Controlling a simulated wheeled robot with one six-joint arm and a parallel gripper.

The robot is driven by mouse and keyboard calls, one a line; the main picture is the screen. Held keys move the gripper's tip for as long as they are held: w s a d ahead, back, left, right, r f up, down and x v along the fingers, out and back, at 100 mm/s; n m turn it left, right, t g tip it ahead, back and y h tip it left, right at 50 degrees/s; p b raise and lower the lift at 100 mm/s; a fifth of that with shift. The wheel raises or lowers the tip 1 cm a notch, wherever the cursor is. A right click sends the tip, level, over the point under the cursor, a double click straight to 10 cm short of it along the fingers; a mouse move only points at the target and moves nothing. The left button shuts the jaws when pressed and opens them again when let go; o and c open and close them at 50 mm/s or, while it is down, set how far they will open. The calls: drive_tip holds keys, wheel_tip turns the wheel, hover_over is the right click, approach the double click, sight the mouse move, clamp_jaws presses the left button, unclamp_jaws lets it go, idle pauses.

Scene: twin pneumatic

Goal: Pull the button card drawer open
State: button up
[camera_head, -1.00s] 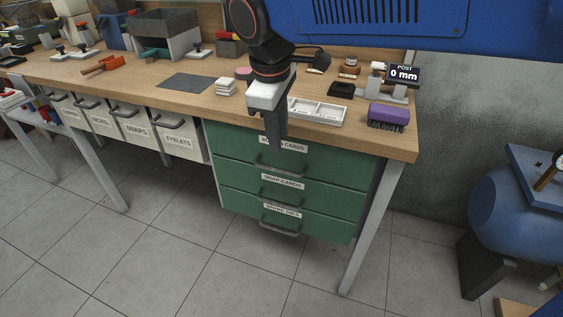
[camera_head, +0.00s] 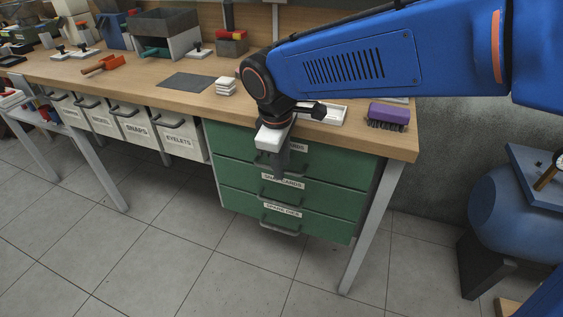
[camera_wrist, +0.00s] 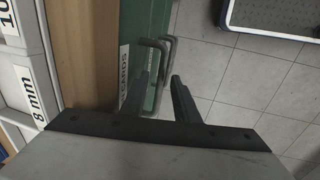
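The button card drawer (camera_head: 228,143) is the top drawer of a green three-drawer cabinet under the bench. It is closed, and its label is partly hidden behind my gripper. My gripper (camera_head: 279,172) points down just in front of this drawer, over its handle (camera_head: 298,168). In the wrist view, the two dark fingers (camera_wrist: 166,72) stand apart with a gap between them. Dark bar handles (camera_wrist: 167,47) show at and just beyond the fingertips. I cannot tell whether a finger touches the top handle.
White labelled bins (camera_head: 178,139) hang at the left. The bench edge (camera_head: 345,143) lies just above the drawers. The tiled floor (camera_head: 240,265) in front is clear.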

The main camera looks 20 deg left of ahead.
drive_tip(key=shift+c, duration=0.7)
clamp_jaws()
drive_tip(key=s+a, duration=0.1)
drive_tip(key=s, duration=2.2)
drive_tip(key=shift+s+a, duration=0.35)
drive_tip(key=shift+a, duration=0.05)
drive_tip(key=shift+o, duration=0.7)
unclamp_jaws()
